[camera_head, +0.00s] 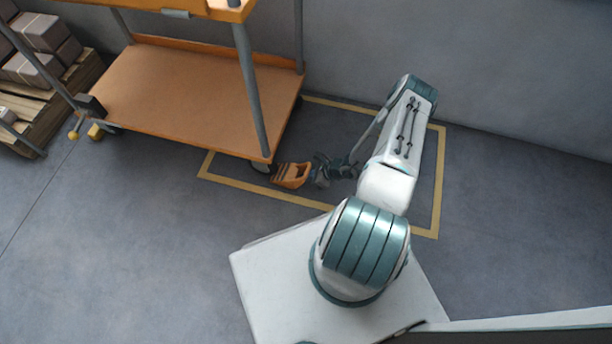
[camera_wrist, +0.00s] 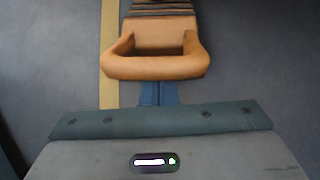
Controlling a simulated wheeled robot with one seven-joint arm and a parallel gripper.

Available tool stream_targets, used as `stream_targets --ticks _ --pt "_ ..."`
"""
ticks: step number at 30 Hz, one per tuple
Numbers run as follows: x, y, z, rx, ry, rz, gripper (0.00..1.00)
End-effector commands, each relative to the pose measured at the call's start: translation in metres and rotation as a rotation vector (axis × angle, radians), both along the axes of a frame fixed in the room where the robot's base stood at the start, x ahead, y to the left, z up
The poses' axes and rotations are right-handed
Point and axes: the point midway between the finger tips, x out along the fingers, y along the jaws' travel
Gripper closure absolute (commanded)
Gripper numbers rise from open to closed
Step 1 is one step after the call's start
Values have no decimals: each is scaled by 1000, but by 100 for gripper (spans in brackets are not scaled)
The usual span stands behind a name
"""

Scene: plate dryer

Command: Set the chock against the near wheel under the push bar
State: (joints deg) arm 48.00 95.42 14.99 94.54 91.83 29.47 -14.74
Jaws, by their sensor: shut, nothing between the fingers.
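The orange chock (camera_head: 291,175) sits on the floor beside a dark wheel (camera_head: 261,166) at the cart's near right corner. The chock looks close to this wheel; I cannot tell whether they touch. In the wrist view the chock's loop handle (camera_wrist: 155,67) faces my gripper, with its dark-striped part beyond. My gripper (camera_head: 321,176) is low, just right of the chock. Its blue fingers (camera_wrist: 158,93) are shut and empty at the handle; their tips seem hidden by the handle bar. I cannot make out the push bar for certain.
The cart (camera_head: 185,90) has an orange lower shelf and grey posts. A yellow tape outline (camera_head: 436,190) marks the floor around my arm. A wall (camera_head: 450,60) stands behind. Boxes (camera_head: 38,68) on a pallet lie far left. Floor at the left front is clear.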

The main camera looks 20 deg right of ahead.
Motion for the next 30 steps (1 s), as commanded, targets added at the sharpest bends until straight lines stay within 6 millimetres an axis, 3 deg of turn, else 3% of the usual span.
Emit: stream_targets --ticks 3,6,15,30 --pt "-12 -19 -1 -4 4 5 100" --pt "-22 -30 26 -3 4 7 100" --pt "-50 -67 63 -3 6 -3 100" --pt "-54 -74 78 -8 1 16 100"
